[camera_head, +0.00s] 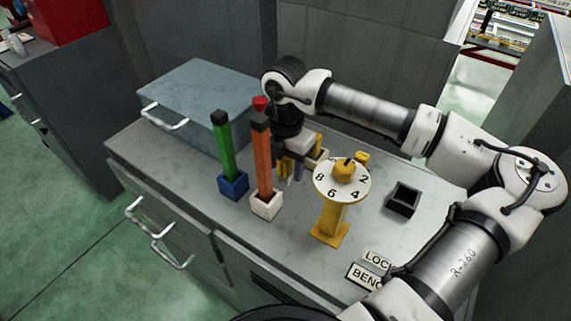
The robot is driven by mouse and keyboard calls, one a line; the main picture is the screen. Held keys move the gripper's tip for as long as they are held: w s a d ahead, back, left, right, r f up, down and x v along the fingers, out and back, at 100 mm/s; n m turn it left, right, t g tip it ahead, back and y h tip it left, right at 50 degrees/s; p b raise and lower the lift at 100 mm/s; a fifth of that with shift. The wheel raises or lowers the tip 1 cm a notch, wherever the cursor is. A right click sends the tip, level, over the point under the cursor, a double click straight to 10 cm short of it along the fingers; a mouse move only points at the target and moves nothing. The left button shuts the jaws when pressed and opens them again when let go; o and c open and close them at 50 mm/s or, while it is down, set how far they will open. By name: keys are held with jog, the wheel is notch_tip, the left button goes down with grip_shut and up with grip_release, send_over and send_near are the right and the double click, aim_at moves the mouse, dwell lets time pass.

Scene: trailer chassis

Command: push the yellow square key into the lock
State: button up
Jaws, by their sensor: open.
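A yellow pedestal (331,218) carries a white round dial (331,190) with black numbers and a yellow knob-like piece (345,171) on its top. A small yellow block (362,157) shows just behind the dial. I cannot tell which yellow piece is the square key. A dark open square box (403,200) lies on the bench to the right; I cannot tell if it is the lock. My gripper (291,168) is open and points down left of the dial, behind the orange post. Its fingertips are partly hidden, with small yellow and purple parts around them.
An orange post (262,160) in a white base and a green post (225,150) in a blue base stand left on the grey bench (300,268). A red tip (260,103) shows behind. A blue-grey drawer box (195,100) is at the back left. Label plates (363,276) lie at the front.

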jog(key=shift+f, duration=0.2)
grip_shut()
jog(key=shift+r, duration=0.15)
